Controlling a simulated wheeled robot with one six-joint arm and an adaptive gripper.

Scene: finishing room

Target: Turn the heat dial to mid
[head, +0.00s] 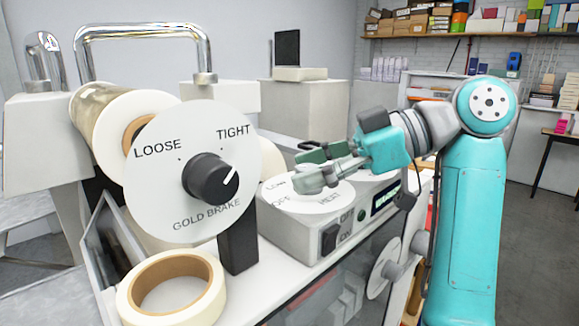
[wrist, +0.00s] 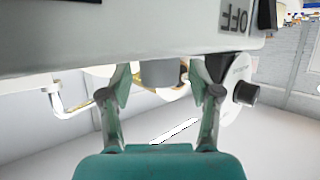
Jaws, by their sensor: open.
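The heat dial's white face (head: 332,198) lies on top of the light grey control box (head: 290,235), with "HEAT", "OFF" and part of "LOW" readable. My gripper (head: 308,170) is over this face and hides its knob in the head view. In the wrist view, a grey knob (wrist: 163,74) stands between the two open fingers of my gripper (wrist: 163,82), with gaps on both sides. No pointer mark on it can be seen, so its setting cannot be told.
The upright gold brake dial (head: 208,175) stands close to the left, its knob towards "TIGHT". A tape roll (head: 170,290) lies in front. A rocker switch (head: 330,238) and a small display (head: 385,197) are on the box front. Loaded shelves (head: 460,37) are far behind.

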